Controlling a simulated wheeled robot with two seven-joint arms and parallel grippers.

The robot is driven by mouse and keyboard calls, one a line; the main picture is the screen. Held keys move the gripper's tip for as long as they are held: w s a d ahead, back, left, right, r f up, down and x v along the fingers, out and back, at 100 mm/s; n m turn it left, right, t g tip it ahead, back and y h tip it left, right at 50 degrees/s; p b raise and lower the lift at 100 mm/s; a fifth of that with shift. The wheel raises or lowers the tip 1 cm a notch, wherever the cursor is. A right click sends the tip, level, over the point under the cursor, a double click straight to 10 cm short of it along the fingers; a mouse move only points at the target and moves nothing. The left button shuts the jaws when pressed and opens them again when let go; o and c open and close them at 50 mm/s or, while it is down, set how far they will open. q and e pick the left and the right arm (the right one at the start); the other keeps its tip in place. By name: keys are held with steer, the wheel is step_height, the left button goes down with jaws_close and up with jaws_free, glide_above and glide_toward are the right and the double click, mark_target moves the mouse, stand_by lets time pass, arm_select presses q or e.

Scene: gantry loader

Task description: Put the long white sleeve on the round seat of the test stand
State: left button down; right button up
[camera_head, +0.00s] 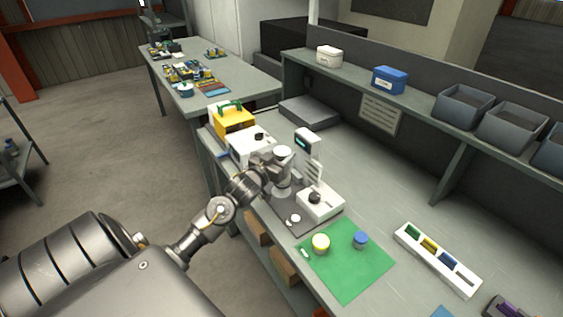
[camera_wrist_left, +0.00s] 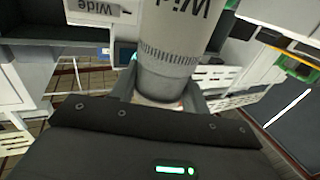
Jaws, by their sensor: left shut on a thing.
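My left gripper (camera_head: 281,180) is shut on the long white sleeve (camera_head: 283,152), whose pale round top shows in the head view. In the left wrist view the sleeve (camera_wrist_left: 172,45) is a pale cylinder with dark lettering and a ribbed band, between the fingers. The test stand (camera_head: 320,201) has a white body with a dark knob, an upright column with a small display, and a dark base plate. A small white round seat (camera_head: 295,218) shows bare on that plate. The sleeve is behind and left of the seat, apparently above the plate; its lower end is hidden. My right gripper is not in view.
A white slotted tray (camera_head: 437,258) lies farther right. A white device (camera_head: 250,148) and a yellow case (camera_head: 232,121) stand behind my gripper. The bench centre is clear.

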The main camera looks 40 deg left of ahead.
mark_target(285, 184)
arm_select(q)
steer(key=shift+w+a+f, duration=0.1)
steer(key=shift+a+f, duration=0.05)
steer(key=shift+a, duration=0.1)
step_height(285, 184, down, 2)
steer(key=shift+f+p, duration=0.1)
steer(key=shift+p, duration=0.55)
steer(key=shift+f, duration=0.45)
steer(key=c, duration=1.1)
jaws_free()
steer(key=shift+f, duration=0.25)
steer(key=shift+c, duration=0.2)
steer(key=o, duration=0.4)
steer(key=shift+r, duration=0.1)
steer(key=shift+o, duration=0.2)
steer(key=shift+d, duration=0.1)
